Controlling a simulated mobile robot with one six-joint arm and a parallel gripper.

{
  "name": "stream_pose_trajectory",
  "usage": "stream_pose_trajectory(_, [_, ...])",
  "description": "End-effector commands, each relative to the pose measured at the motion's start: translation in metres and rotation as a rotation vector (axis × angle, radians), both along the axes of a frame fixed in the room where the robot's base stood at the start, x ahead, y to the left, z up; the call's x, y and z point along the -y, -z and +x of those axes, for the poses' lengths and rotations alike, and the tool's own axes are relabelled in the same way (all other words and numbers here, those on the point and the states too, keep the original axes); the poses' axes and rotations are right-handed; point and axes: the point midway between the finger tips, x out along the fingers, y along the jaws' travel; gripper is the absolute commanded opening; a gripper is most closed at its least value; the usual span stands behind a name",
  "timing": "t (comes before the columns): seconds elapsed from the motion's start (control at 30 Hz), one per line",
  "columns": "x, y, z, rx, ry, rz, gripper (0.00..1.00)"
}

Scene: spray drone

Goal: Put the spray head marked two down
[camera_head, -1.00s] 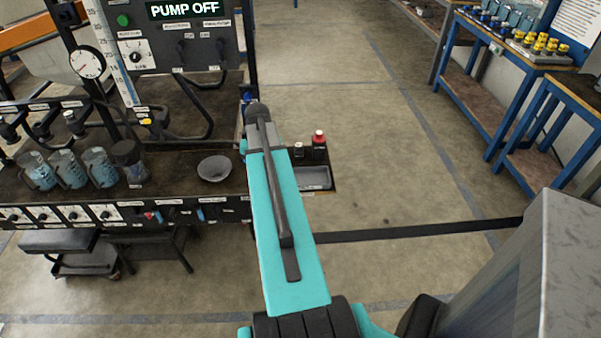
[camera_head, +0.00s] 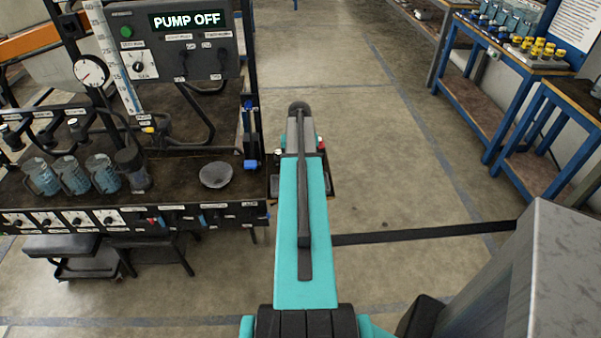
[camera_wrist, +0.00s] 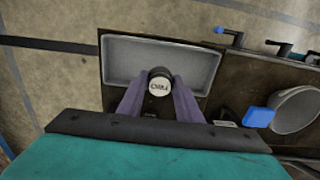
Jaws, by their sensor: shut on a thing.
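My gripper (camera_wrist: 159,98) is shut on a small dark cylinder, the spray head (camera_wrist: 159,77), with a pale round top. Lettering on its top is too small and turned to read surely. In the wrist view it shows in front of a shallow grey tray (camera_wrist: 120,60), overlapping its near rim. I cannot tell how high it is above the tray. In the head view my arm hides the gripper, the spray head and most of the tray.
A grey bowl (camera_head: 216,175) and a blue fitting (camera_head: 251,164) are left of my arm on the dark bench. Several jugs (camera_head: 73,174) stand further left. The pump panel (camera_head: 187,45) reads PUMP OFF. Open floor lies right of my arm, before blue-framed tables (camera_head: 480,97).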

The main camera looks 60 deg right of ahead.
Motion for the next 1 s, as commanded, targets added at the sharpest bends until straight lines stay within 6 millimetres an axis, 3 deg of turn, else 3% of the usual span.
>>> stream_pose_trajectory(0.37, [0.0, 0.002, 0.0, -0.001, -0.001, 0.001, 0.0])
stream_pose_trajectory(0.8, [0.0, 0.033, 0.0, -0.001, -0.001, 0.001, 0.0])
stream_pose_trajectory(1.0, [0.0, 0.035, 0.0, 0.0, -0.001, 0.0, 0.0])
